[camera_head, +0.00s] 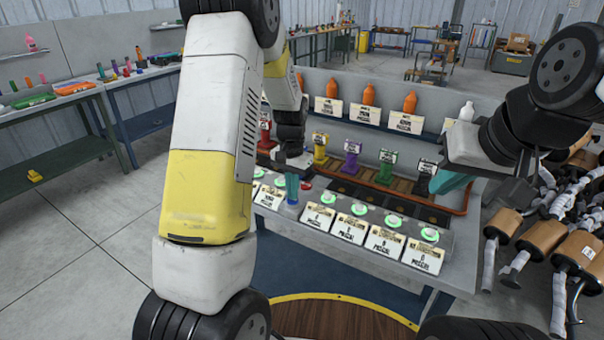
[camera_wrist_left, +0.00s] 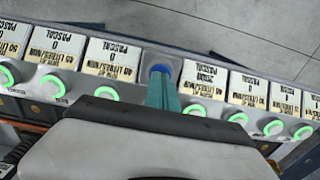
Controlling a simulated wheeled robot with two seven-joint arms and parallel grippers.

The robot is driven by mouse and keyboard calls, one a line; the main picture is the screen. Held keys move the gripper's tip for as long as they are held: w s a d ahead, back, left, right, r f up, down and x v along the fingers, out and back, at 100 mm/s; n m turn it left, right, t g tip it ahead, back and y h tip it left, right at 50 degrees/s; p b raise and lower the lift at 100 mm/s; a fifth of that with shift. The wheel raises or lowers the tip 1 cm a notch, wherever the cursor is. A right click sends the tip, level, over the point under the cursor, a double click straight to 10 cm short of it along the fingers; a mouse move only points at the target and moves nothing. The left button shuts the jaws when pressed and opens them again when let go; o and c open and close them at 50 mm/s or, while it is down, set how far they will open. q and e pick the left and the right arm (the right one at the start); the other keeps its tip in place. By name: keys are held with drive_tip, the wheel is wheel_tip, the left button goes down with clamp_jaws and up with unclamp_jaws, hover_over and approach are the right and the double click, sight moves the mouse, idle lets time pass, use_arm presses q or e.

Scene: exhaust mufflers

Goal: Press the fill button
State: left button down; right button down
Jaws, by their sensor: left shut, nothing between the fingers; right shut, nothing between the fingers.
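A blue button (camera_wrist_left: 160,70) sits on a grey plate in the middle of the panel's row of cards, in the left wrist view. The teal fingers of my left gripper (camera_wrist_left: 162,92) are shut and empty, with their tips at the blue button; I cannot tell whether they touch it. In the head view the left gripper (camera_head: 292,186) points down at the panel (camera_head: 378,212), with a small red part (camera_head: 305,185) beside it. My right gripper (camera_head: 448,182) is shut and empty above the panel's right end. Several white buttons with green glowing rings (camera_head: 360,209) line the panel.
Cards reading "0 PASCAL" (camera_head: 351,228) stand before the buttons. Behind are coloured stands, such as a yellow one (camera_head: 320,148) and a purple one (camera_head: 351,159), and orange bottles (camera_head: 332,88) on a shelf. Mufflers (camera_head: 535,232) are piled at the right.

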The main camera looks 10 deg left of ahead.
use_arm(q)
drive_tip(key=shift+s+f, duration=0.2)
drive_tip(key=shift+f, duration=0.8)
drive_tip(key=shift+r, duration=0.1)
drive_tip(key=shift+w+r, duration=0.1)
drive_tip(key=shift+r, duration=0.2)
wheel_tip(320, 180, up, 14)
drive_tip(key=shift+w, duration=0.25)
drive_tip(key=shift+r, duration=0.1)
idle(2.1)
